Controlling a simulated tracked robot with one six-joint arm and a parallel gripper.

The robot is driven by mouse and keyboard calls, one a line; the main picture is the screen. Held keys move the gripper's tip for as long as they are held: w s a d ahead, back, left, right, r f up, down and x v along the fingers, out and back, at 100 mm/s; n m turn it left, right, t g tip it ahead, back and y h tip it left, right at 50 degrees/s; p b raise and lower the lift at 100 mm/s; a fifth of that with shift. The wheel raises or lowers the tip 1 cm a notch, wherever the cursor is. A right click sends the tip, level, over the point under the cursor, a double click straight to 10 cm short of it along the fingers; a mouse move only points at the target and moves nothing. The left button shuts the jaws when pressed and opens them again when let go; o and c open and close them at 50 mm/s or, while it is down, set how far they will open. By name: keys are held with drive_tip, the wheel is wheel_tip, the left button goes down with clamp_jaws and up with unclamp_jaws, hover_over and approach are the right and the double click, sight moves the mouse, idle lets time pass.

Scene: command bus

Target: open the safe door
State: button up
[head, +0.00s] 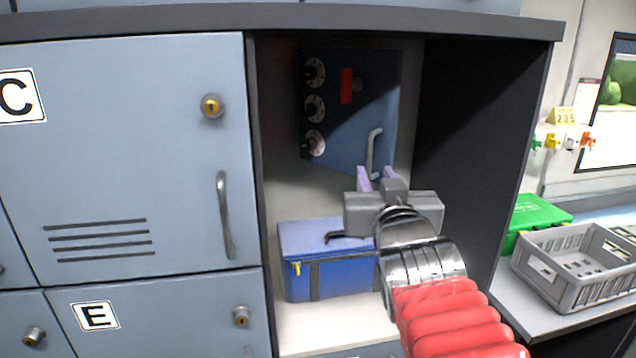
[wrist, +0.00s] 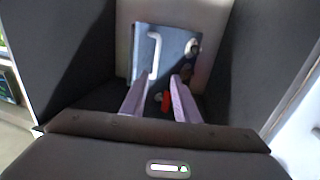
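The dark blue safe door (head: 345,125) is on the back wall of the open locker bay, and it also shows in the wrist view (wrist: 178,45). It has a silver bar handle (head: 371,150) at its lower right, several round dials down its left side and a red piece (head: 346,86) near the top. The door looks shut. My gripper (head: 376,177) is in front of the handle's lower end in the head view. In the wrist view, its two purple fingers (wrist: 160,77) are apart with nothing between them, and the handle (wrist: 154,52) is beyond the fingertips.
A blue box (head: 335,262) with a strap stands on the bay floor below the safe. Grey locker doors (head: 150,160) are at the left; a dark side wall (head: 475,150) bounds the bay at the right. A grey crate (head: 575,265) and green case (head: 535,215) are outside, right.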

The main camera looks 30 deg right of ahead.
drive_tip(key=shift+s+a, duration=0.4)
drive_tip(key=shift+s, duration=0.15)
drive_tip(key=s+a+f+n+g+y, duration=0.1)
drive_tip(key=s+a+f+g+y, duration=0.15)
drive_tip(key=f, duration=0.55)
drive_tip(key=s+a+f+g+y, duration=0.15)
drive_tip(key=f+g, duration=0.25)
drive_tip(key=f, duration=0.4)
drive_tip(key=s+a+f+n+g+y, duration=0.1)
drive_tip(key=a+f, duration=0.3)
drive_tip(key=a, duration=0.5)
drive_tip(key=s+a+f+n+g+y, duration=0.2)
drive_tip(key=s+a+f+n+y, duration=0.2)
drive_tip(key=a, duration=0.5)
drive_tip(key=shift+f, duration=0.2)
